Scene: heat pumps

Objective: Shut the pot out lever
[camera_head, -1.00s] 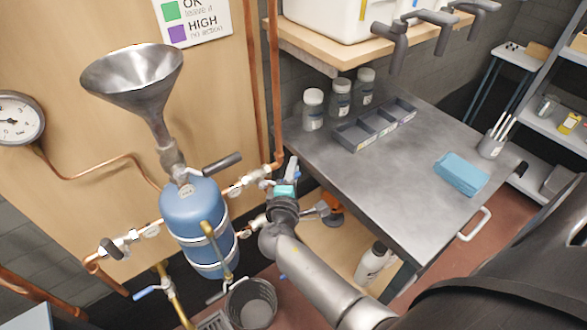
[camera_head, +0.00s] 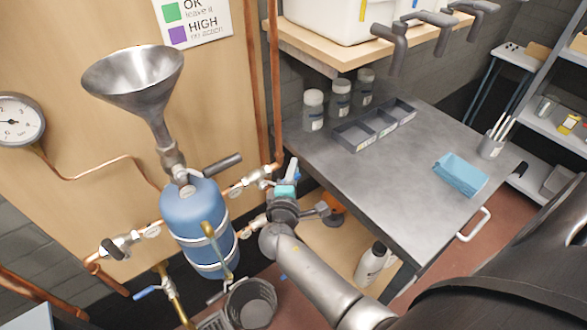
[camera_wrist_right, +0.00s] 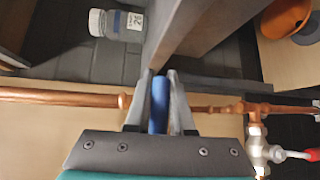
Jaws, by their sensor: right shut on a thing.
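The blue pot (camera_head: 198,225) with a metal funnel (camera_head: 133,85) on top stands against the wooden panel. Copper pipes with valves run to both sides of it. My right gripper (camera_head: 291,172) is to the right of the pot, by the pipe, and is small and partly hidden by its own wrist. In the right wrist view, my right gripper (camera_wrist_right: 159,100) is shut on a blue lever handle (camera_wrist_right: 159,106), which sits between the two fingers. A copper pipe (camera_wrist_right: 60,97) runs behind it. I cannot tell the lever's valve body, which is hidden. My left gripper is not in view.
A grey metal table (camera_head: 400,170) with jars and a divided tray (camera_head: 375,127) is at the right. A black bin (camera_head: 250,303) stands below the pot. A valve with a red handle (camera_wrist_right: 305,154) is right of my gripper in the wrist view.

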